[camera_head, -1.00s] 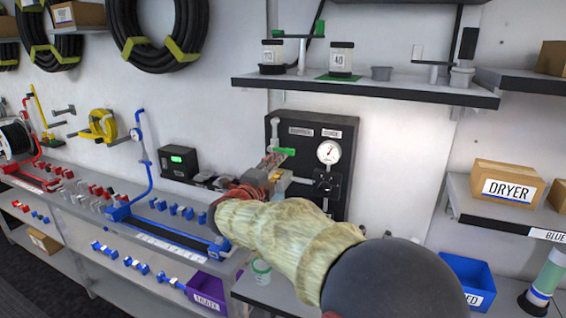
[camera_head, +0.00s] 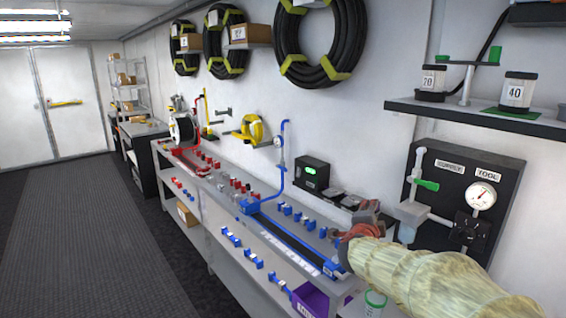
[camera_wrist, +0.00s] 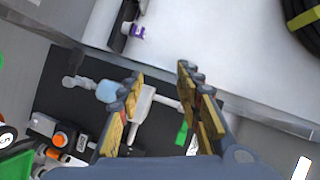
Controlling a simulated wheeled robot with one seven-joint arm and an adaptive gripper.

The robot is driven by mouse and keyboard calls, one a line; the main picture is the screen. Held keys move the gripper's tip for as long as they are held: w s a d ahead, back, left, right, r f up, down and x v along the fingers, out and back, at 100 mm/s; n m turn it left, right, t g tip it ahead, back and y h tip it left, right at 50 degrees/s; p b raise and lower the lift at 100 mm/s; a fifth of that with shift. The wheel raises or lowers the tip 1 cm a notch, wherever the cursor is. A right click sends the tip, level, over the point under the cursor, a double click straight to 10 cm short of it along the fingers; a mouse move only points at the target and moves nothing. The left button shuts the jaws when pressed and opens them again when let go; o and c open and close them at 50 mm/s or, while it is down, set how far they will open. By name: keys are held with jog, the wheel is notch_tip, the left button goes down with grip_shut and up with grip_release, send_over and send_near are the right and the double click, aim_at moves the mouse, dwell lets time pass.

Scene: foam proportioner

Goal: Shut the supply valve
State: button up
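The supply valve's green handle (camera_head: 427,185) sticks out to the right, roughly level, from grey pipework on the black panel (camera_head: 497,158), under the SUPPLY label (camera_head: 449,166). In the wrist view the green handle (camera_wrist: 182,133) shows beside the right finger, with a white-grey pipe (camera_wrist: 140,112) seen between the fingers. My gripper (camera_head: 368,212) is left of and lower than the handle in the head view, apart from it. In the wrist view my gripper (camera_wrist: 160,76) has its fingers spread and nothing held. The lower part of the panel is partly hidden by my arm.
A gauge (camera_head: 481,196) and a black knob (camera_head: 468,226) sit right of the handle. A shelf (camera_head: 480,117) with jars overhangs the panel. A bench with blue clamps (camera_head: 300,215) runs left. The floor aisle (camera_head: 90,230) is clear.

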jog(key=s+a+f+n+g+y, duration=0.2)
jog(key=s+a+f+n+y, duration=0.3)
jog(key=s+a+n, duration=0.25)
jog(key=s+a+f+n+g+y, duration=0.35)
jog(key=s+a+n, duration=0.25)
jog(key=s+a, duration=0.25)
jog(key=s+d+n+g+h, duration=0.1)
jog(key=s+d+n, duration=0.2)
jog(key=s, duration=1.1)
jog(key=s+d+f+n+g, duration=0.1)
jog(key=s+d+n+g, duration=0.1)
jog(key=s, duration=1.1)
jog(key=shift+s+d+n+h, duration=0.35)
jog(key=shift+d+n, duration=0.2)
jog(key=shift+d, duration=0.65)
